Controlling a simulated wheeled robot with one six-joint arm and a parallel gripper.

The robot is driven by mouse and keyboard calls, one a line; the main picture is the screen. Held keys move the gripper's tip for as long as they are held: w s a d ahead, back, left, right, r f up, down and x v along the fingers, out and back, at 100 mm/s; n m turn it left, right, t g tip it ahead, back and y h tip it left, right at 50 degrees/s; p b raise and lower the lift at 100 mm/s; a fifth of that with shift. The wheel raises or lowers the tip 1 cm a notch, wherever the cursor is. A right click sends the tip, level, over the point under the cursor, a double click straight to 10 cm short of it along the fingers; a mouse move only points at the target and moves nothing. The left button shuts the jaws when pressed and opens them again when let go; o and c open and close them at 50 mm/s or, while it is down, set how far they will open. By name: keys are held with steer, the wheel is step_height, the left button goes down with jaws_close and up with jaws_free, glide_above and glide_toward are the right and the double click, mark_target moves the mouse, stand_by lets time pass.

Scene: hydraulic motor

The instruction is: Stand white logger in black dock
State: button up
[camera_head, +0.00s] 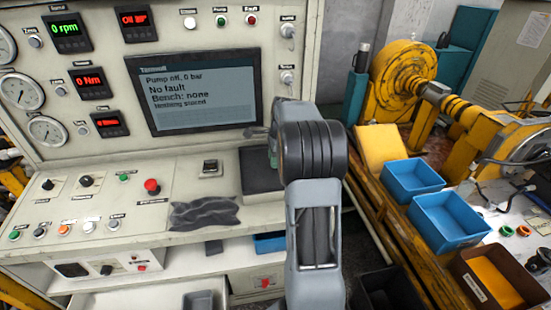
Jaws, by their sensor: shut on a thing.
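My arm rises from the bottom of the view and bends over the console. My gripper (259,132) is mostly hidden behind the arm; only a small grey part of it shows, in front of the panel just right of the screen's lower edge. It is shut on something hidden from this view. I see no white logger. A small black block on a pale plate (210,169), perhaps the black dock, is on the console shelf left of the arm.
A crumpled dark cloth (203,213) lies at the shelf's front edge. A red mushroom button (152,186) and several knobs are at the left. The screen (195,92) stands behind. Blue bins (449,222) and a brown bin (499,280) are on the yellow bench at right.

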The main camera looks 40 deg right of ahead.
steer(key=o, duration=0.5)
steer(key=shift+f, duration=0.15)
steer(key=o, duration=0.4)
steer(key=shift+o, duration=0.2)
